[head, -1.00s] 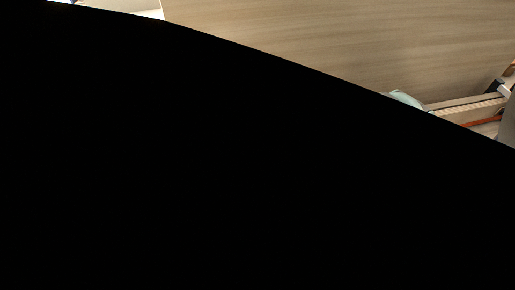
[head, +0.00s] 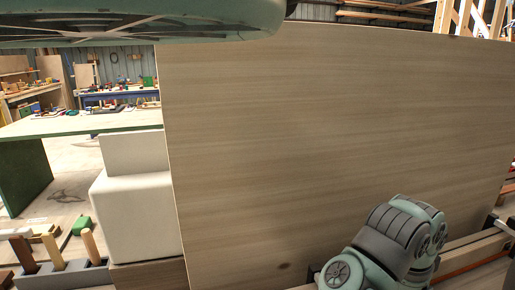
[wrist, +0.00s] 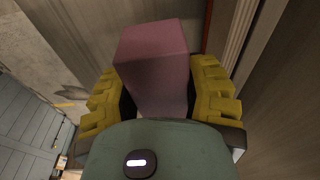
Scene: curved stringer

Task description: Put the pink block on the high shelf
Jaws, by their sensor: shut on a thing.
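The pink block (wrist: 153,62) is in the wrist view, between the yellow toothed fingers of my gripper (wrist: 160,88). My gripper is shut on it, and the block's far end sticks out beyond the fingers. The block's lower part is hidden by the fingers and the green palm. My gripper's fingers and the block do not show in the head view. I cannot pick out the high shelf for certain in either view.
A large upright wooden panel (head: 330,140) fills the middle of the head view. A white stepped block (head: 140,205) stands left of it, with a green-legged table (head: 85,125) behind. Wooden pegs (head: 50,248) stand at lower left. Cluttered benches (head: 110,97) are farther back.

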